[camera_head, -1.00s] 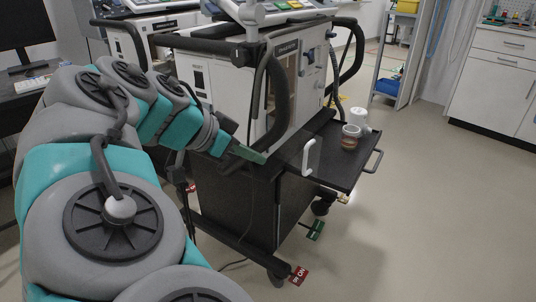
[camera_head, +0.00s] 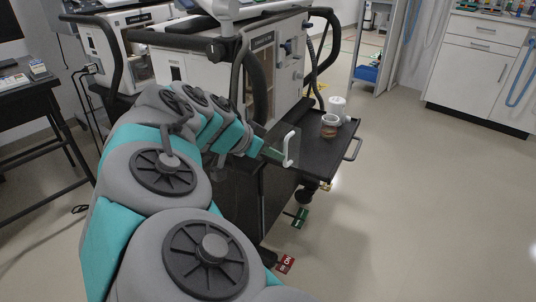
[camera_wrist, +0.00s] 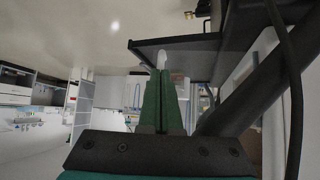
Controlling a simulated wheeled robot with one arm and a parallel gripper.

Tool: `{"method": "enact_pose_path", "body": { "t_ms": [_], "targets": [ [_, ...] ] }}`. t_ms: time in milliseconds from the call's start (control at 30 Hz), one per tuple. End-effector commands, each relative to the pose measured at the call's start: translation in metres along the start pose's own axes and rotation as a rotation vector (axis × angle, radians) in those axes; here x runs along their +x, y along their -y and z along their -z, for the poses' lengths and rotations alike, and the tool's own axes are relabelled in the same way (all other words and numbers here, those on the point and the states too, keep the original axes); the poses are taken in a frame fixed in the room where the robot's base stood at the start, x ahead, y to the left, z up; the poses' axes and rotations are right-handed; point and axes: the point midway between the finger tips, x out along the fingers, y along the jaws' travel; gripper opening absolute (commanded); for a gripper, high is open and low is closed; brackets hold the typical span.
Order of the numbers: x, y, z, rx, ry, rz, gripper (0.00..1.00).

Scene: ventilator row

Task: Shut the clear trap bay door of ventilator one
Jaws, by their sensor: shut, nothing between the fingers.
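Ventilator one (camera_head: 262,70) stands on a dark cart. A white upright handle (camera_head: 289,149) shows at its lower front, above the cart's shelf. The clear door bearing it is barely visible; it seems to stand out from the machine, its exact angle unclear. My gripper (camera_head: 276,156), with green fingers, is at the handle's left side, very close to it; I cannot tell whether they touch. In the wrist view the shut, empty fingers (camera_wrist: 161,82) point at the white handle (camera_wrist: 162,60), which shows just beyond their tips.
A black pull-out shelf (camera_head: 322,152) carries a white cup (camera_head: 337,105) and a jar with brownish contents (camera_head: 329,126). A second ventilator (camera_head: 128,50) stands to the left. A black table (camera_head: 35,105) is at far left. The floor on the right is clear.

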Motion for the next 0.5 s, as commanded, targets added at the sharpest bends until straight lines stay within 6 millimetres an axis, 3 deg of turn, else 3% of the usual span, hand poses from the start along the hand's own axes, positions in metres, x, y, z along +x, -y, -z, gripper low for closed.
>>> {"method": "enact_pose_path", "body": {
  "t_ms": [500],
  "targets": [
    [0.0044,-0.002,0.0032,-0.025,-0.001,0.03,0.0]
  ]
}}
